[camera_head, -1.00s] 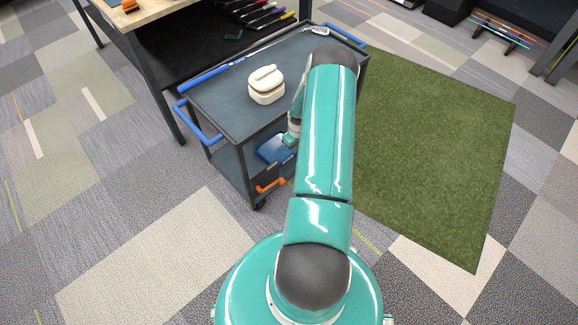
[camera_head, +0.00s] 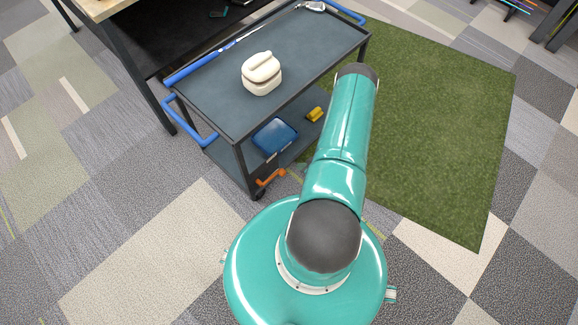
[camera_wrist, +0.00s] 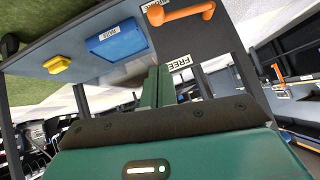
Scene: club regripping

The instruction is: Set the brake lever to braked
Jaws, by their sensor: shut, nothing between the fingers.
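The orange brake lever (camera_head: 270,178) is at the lower front corner of the cart (camera_head: 241,131). In the wrist view the lever (camera_wrist: 182,14) lies near the top, its arm roughly level and reaching to the right. A FREE label (camera_wrist: 181,63) sits below it, and another label (camera_wrist: 155,4) at the top edge is partly cut off. My gripper (camera_wrist: 158,72) shows two green fingers close together, shut and empty. The fingers appear below the lever in the picture, apart from it, beside the FREE label.
A blue box (camera_head: 274,136) and a yellow block (camera_head: 315,114) are on the lower shelf. A cream lidded object (camera_head: 261,75) and a club (camera_head: 215,62) lie on the top. Blue handles (camera_head: 190,122) stick out. Green turf (camera_head: 430,140) lies to the right.

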